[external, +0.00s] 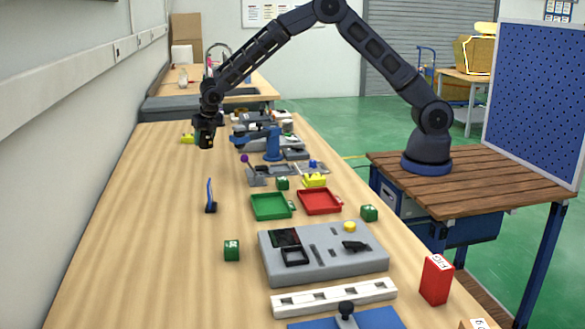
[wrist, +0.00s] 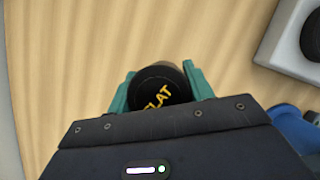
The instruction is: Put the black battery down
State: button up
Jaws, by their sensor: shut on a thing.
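The black battery (wrist: 155,82) is seen end-on in the wrist view, a round black end with yellow lettering that reads "FLAT". My gripper (wrist: 158,90) is shut on it, one teal finger on each side. In the external view my gripper (external: 205,132) points down over the far left part of the wooden table (external: 165,195), with the dark battery (external: 206,142) small below it. I cannot tell whether the battery's lower end touches the table.
A yellow-green object (external: 187,138) lies just left of my gripper. A blue device (external: 272,145) and grey parts stand to the right. Nearer are a blue upright tool (external: 210,197), a green tray (external: 271,207) and a red tray (external: 320,202). The table's left side is mostly clear.

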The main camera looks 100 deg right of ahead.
jog(key=shift+f, duration=2.95)
jog(key=shift+f, duration=0.15)
jog(key=o, duration=1.2)
